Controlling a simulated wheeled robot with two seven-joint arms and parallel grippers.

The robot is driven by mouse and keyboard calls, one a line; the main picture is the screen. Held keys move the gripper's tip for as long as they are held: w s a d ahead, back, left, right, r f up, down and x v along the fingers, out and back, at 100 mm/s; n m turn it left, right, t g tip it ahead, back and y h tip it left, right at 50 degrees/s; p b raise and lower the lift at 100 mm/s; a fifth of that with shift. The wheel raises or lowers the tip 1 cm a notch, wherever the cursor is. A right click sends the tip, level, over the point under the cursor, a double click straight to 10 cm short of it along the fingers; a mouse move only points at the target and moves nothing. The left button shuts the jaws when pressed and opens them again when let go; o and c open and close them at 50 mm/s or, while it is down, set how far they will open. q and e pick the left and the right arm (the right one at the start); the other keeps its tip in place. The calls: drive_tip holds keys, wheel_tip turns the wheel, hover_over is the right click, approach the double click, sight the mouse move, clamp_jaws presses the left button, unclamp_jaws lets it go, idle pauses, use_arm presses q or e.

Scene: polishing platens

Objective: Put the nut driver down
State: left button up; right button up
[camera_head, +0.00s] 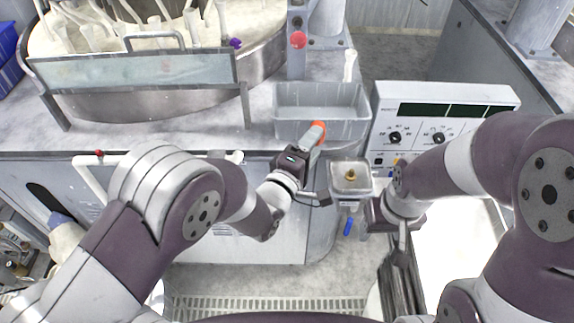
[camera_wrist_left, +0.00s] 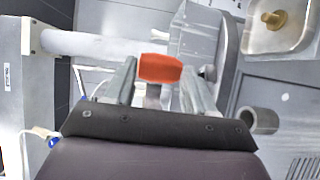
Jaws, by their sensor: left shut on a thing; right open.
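My left gripper (camera_head: 314,137) is shut on the nut driver (camera_head: 319,127), of which an orange-red end shows at the fingertips. In the left wrist view the red end (camera_wrist_left: 160,68) sits between the two fingers (camera_wrist_left: 157,85), with a short greyish part below it; the rest is hidden. The gripper is at the front edge of the counter, just in front of the grey rectangular basin (camera_head: 345,130). My right gripper (camera_head: 362,220) is open, low in front of the cabinet, beside the small square metal cup; its fingers are hard to make out.
The square metal cup (camera_head: 337,186) with a brass fitting (camera_head: 351,174) is right of my left gripper. A blue item (camera_head: 348,227) is below it. A white control panel (camera_head: 445,100) stands right of the basin. A large round platen machine (camera_head: 170,97) with a clear guard fills the back left.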

use_arm(q)
drive_tip(key=w+a+f, duration=0.3)
drive_tip(key=a+f, duration=0.3)
drive_tip(key=f, duration=0.3)
drive_tip(key=shift+w+a+f+b, duration=0.15)
drive_tip(key=shift+a+f+b, duration=0.15)
drive_tip(key=shift+a+f, duration=0.1)
drive_tip(key=o, duration=1.2)
drive_tip(key=shift+r, duration=0.1)
